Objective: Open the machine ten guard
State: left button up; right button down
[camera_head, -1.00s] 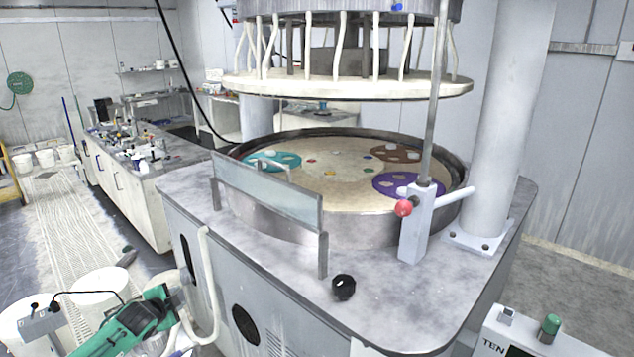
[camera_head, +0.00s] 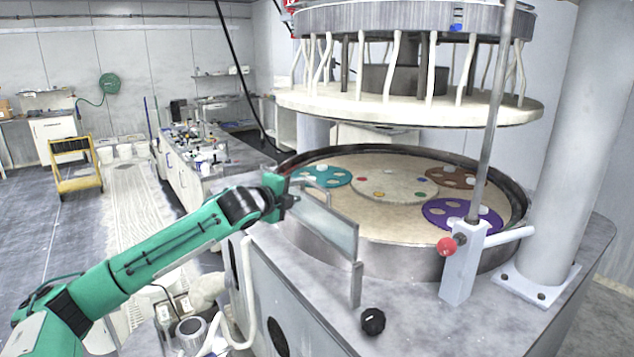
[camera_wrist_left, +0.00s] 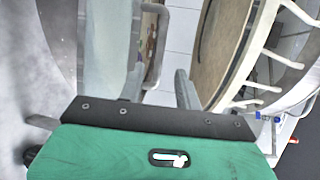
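The guard (camera_head: 325,222) is a clear upright panel along the front edge of the round polishing basin, standing on a grey post at its right end. Its handle (camera_head: 322,183) is a pale bar at the upper left, on the basin side. My left gripper (camera_head: 292,190) is at the guard's left end. In the left wrist view, its two grey fingers (camera_wrist_left: 158,78) are apart. The guard panel (camera_wrist_left: 108,45) and the bent handle bar (camera_wrist_left: 162,45) show ahead of them; the handle lies between the finger lines, with no clear contact. My right gripper is not in view.
The basin (camera_head: 400,245) holds teal, brown and purple discs, below a raised upper platen (camera_head: 410,107). A thick column (camera_head: 570,150) is at the right.

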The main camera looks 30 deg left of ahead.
aim_at(313, 185)
pick_arm(q)
jog(key=w+p, duration=0.1)
jog(key=w, duration=0.1)
jog(key=w+f+p, duration=0.1)
jog(key=w, duration=0.5)
jog(key=shift+w+f+p, duration=0.1)
jog(key=shift+f+p, duration=0.05)
jog(key=shift+p, duration=0.25)
jog(key=shift+w+f, duration=0.25)
jog(key=shift+w, duration=0.55)
grip_shut()
